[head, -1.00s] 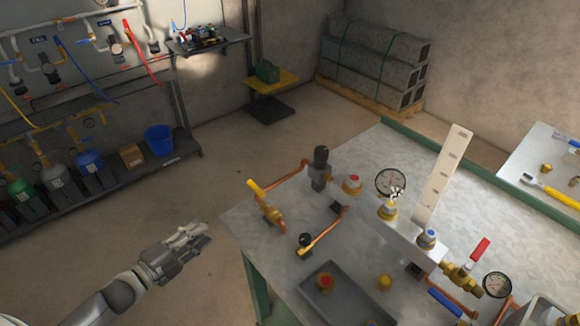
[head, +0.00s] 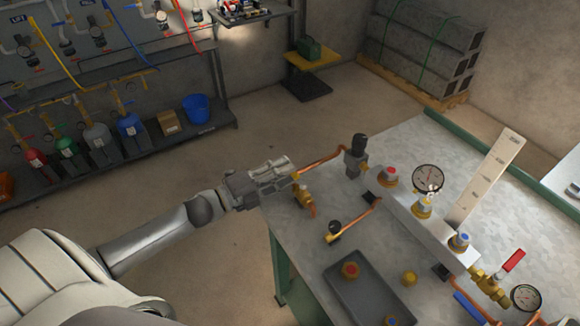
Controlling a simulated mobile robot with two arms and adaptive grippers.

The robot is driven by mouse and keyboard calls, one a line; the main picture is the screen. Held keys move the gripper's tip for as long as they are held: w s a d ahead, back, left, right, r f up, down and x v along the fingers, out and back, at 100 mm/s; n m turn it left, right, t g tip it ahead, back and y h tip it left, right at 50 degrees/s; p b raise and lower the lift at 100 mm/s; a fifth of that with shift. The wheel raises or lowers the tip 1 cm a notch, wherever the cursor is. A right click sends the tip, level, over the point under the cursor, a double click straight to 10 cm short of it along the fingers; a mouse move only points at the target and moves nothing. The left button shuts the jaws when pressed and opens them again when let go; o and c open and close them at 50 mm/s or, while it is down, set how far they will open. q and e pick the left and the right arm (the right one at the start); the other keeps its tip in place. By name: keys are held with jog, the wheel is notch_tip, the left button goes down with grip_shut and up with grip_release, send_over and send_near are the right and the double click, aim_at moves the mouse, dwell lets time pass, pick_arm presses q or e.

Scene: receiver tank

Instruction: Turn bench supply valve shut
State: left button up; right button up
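The brass valve (head: 304,196) with a yellow lever stands at the left edge of the bench (head: 340,225), where copper pipe meets it. My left gripper (head: 292,170) reaches in from the left, its fingertips right beside the top of this valve. The gripper covers most of the yellow lever; only a small bit shows. I cannot tell whether the fingers touch the lever, or how far apart they are. My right gripper is out of view.
A black-knobbed regulator (head: 356,155) and a dial gauge (head: 428,179) stand on the bench. A dark tray (head: 338,284) holds brass fittings. A red-handled valve (head: 512,261) is at the right. Gas cylinders and a blue bucket (head: 196,108) are at the left wall.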

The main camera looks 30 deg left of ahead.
pick_arm(q)
jog(key=shift+x, duration=1.2)
grip_shut()
